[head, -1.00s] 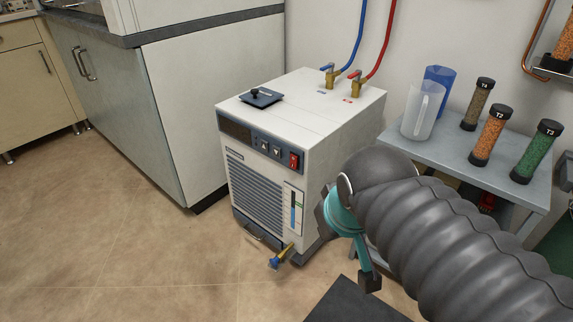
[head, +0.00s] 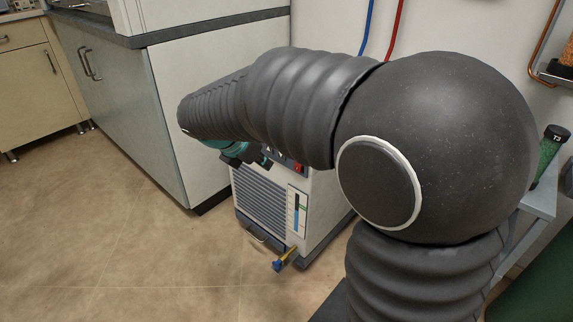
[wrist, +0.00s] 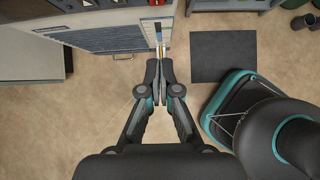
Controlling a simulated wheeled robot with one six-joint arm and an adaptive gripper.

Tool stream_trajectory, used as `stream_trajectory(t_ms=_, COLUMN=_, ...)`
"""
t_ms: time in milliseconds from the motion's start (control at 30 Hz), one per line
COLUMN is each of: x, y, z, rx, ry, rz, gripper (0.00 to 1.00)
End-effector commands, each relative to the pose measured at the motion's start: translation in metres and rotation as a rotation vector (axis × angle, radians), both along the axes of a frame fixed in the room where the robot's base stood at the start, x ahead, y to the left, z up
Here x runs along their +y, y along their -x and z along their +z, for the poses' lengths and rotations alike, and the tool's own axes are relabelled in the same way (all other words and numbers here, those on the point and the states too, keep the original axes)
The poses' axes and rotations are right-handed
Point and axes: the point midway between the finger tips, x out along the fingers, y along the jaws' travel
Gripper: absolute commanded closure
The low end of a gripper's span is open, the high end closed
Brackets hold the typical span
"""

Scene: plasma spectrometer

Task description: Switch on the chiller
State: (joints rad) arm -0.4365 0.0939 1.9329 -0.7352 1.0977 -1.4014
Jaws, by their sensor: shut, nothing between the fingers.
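The chiller (head: 262,203) is a white box on the floor with a blue-grey front grille. Its red power switch (head: 299,168) shows just under my arm in the head view; I cannot tell its position. My arm hides the chiller's top and most of its control panel. My gripper (wrist: 160,68) is shut and empty, in front of the chiller's front face. In the wrist view the chiller's front (wrist: 115,38) lies along the top edge, beyond the fingertips.
A drain valve with a blue handle (head: 278,265) sticks out low on the chiller's front. A white cabinet (head: 215,95) stands left of the chiller. A small grey table (head: 541,203) is at the right. A dark mat (wrist: 223,57) lies on the floor. The floor before the chiller is clear.

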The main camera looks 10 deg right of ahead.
Motion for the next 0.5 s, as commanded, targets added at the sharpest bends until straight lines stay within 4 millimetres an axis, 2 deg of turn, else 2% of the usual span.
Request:
stream_trajectory(t_ms=367, x=0.0017, y=-0.0024, z=-0.0007, rx=0.007, ry=0.012, rz=0.017, gripper=1.0)
stream_trajectory(t_ms=500, x=-0.0021, y=-0.0045, z=-0.0067, rx=0.008, ry=0.013, rz=0.015, gripper=1.0)
